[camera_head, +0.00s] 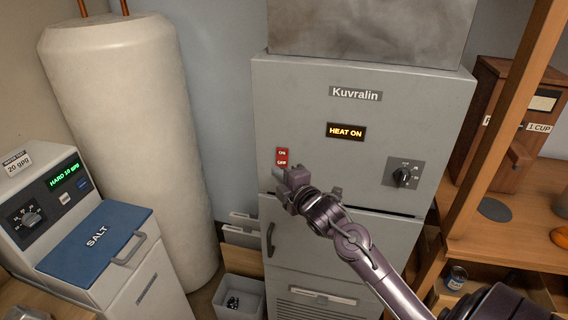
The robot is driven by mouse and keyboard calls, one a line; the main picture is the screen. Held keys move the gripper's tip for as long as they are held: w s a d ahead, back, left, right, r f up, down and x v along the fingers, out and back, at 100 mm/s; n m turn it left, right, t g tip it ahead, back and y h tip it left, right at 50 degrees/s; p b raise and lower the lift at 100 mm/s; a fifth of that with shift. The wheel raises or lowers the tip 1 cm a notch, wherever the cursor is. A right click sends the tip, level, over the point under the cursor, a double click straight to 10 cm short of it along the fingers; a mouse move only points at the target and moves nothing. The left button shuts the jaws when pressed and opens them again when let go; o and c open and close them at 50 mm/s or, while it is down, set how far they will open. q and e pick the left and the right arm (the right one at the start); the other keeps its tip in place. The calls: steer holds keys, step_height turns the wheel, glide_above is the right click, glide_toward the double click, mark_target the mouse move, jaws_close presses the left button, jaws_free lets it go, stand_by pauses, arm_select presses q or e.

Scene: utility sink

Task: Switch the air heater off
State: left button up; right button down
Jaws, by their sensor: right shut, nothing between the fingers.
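The air heater (300,105) is a tall grey cabinet labelled Kuvralin, in the middle of the head view. Its display (346,131) reads HEAT ON. A small red switch (282,156) marked ON and OFF sits on the left of its front. My right gripper (283,174) is shut and empty, just below the switch, with its tips near the switch's lower end. I cannot tell whether they touch it. A dial (403,175) sits on the right of the heater's front. My left gripper is not in view.
A white tank (130,120) and a water softener with a blue SALT lid (97,240) stand at the left. A grey bin (239,296) is on the floor. A wooden shelf (510,245) with a wooden box (513,110) stands close at the right.

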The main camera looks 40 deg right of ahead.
mark_target(278, 163)
steer(key=shift+w+d+f+p, duration=0.15)
steer(key=shift+w+d+p, duration=0.1)
steer(key=shift+w+d, duration=0.4)
steer(key=shift+w+d+f+p, duration=0.1)
steer(key=shift+w+d+p, duration=0.2)
steer(key=shift+d, duration=0.5)
steer(key=shift+w+d+f+b, duration=0.15)
steer(key=shift+f+b, duration=0.2)
steer(key=shift+b, duration=0.5)
steer(key=shift+r, duration=0.3)
